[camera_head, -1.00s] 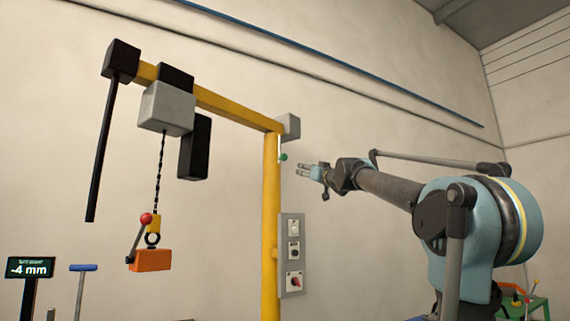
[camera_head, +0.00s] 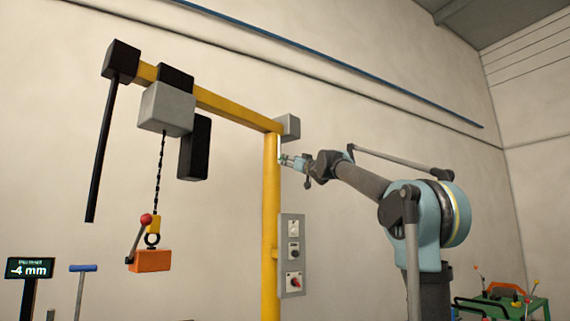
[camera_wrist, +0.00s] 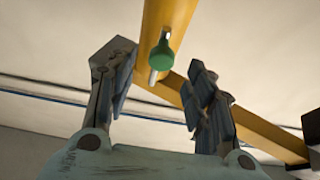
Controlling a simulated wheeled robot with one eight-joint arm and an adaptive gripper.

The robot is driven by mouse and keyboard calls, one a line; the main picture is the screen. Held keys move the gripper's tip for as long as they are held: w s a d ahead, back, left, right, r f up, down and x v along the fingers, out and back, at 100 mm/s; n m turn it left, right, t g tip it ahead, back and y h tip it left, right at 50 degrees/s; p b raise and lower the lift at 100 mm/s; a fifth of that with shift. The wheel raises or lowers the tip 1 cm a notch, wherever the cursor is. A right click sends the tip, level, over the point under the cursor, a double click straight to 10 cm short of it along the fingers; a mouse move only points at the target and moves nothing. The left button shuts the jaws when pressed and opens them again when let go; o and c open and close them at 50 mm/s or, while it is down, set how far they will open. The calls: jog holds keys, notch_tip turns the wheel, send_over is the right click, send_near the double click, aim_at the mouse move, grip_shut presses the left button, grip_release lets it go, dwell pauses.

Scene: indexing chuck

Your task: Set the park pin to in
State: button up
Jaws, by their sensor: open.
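The park pin shows in the wrist view as a green round knob (camera_wrist: 162,56) with a short pale metal pin at its lower end, against the yellow post (camera_wrist: 172,18). My gripper (camera_wrist: 158,72) is open, one finger on each side of the knob in that picture. The fingers do not visibly touch the knob. I cannot tell how deep it sits between them. In the head view my gripper (camera_head: 287,161) is at the upper part of the yellow post, just below the grey box, and largely hides the knob.
A yellow boom (camera_head: 220,106) runs left from the post top. A grey hoist (camera_head: 167,108) hangs from it, with a chain and orange block (camera_head: 150,261) below. A grey switch panel (camera_head: 292,255) is on the post beneath my gripper. A green cart (camera_head: 505,303) stands lower right.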

jog(key=shift+x, duration=3.6)
